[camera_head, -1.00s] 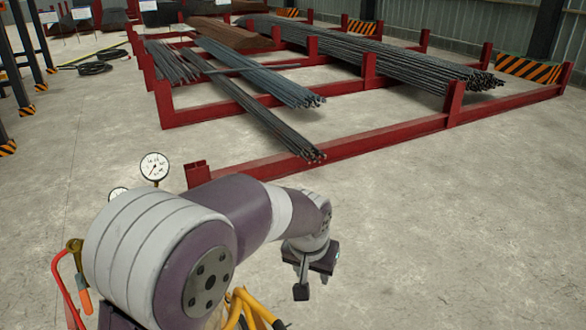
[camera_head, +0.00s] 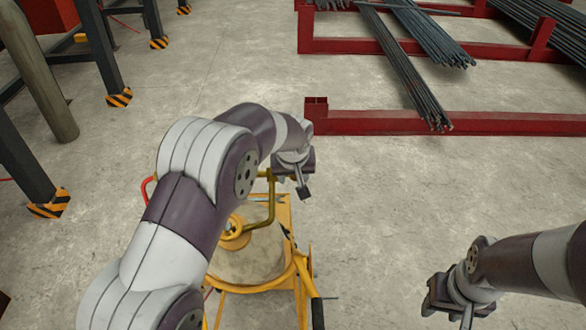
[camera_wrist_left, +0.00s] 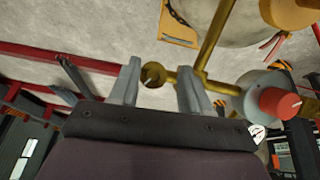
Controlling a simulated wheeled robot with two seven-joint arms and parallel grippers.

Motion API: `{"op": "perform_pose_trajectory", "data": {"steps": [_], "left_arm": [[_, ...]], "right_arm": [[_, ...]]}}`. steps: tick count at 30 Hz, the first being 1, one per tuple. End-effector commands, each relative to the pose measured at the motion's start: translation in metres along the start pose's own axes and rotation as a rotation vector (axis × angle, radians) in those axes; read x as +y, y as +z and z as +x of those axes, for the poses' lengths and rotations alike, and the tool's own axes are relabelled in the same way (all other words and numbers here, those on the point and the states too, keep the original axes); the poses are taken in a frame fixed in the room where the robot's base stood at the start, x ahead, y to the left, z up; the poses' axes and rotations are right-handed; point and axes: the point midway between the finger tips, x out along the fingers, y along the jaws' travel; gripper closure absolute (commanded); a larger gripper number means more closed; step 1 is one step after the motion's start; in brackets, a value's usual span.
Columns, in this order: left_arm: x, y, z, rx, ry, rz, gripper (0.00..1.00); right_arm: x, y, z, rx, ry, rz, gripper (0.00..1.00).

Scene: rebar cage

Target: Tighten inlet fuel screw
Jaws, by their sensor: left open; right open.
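My left gripper (camera_head: 304,186) hangs beside a brass pipe frame (camera_head: 270,197) on the yellow machine in the head view. In the left wrist view, the same gripper (camera_wrist_left: 159,72) is open. A round brass end piece with a dark notch (camera_wrist_left: 153,75) shows between its fingers, apparently untouched. I cannot tell for sure whether this is the inlet fuel screw. A brass pipe (camera_wrist_left: 215,40) and a grey cylinder with a red cap (camera_wrist_left: 279,103) are to its right. My right gripper (camera_head: 456,312) is open and empty above the floor at lower right.
The yellow machine with a round drum top (camera_head: 247,260) stands under my left arm. A red rack (camera_head: 400,123) with bundles of rebar (camera_head: 405,75) is behind it. Dark posts with striped feet (camera_head: 118,97) stand at left. The floor between machine and right gripper is mostly clear.

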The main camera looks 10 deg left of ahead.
Motion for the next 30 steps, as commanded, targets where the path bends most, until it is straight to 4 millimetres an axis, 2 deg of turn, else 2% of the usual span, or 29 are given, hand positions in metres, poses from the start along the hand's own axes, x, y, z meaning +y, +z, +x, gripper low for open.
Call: {"op": "perform_pose_trajectory", "data": {"steps": [6,8,10,11,22,30], "left_arm": [[-0.001,0.001,0.003,-0.002,-0.002,0.001,0.56],[-0.001,0.001,0.003,-0.002,-0.002,0.001,0.72],[0.000,0.001,0.002,0.000,0.000,0.001,0.95],[0.000,0.000,0.002,0.000,0.000,0.001,0.97],[0.000,-0.001,0.001,0.004,-0.007,0.016,0.97],[0.002,-0.001,0.002,0.008,-0.064,0.129,0.97]], "right_arm": [[0.000,0.000,0.001,0.000,0.000,0.000,0.57],[0.000,0.000,0.001,0.000,0.000,0.000,0.57],[0.000,0.000,0.001,0.000,0.000,0.000,0.57],[0.000,0.000,0.001,0.000,0.000,0.000,0.57],[0.000,0.000,0.003,0.000,0.000,0.000,0.57],[0.000,0.002,0.017,0.000,0.000,0.000,0.57]]}}
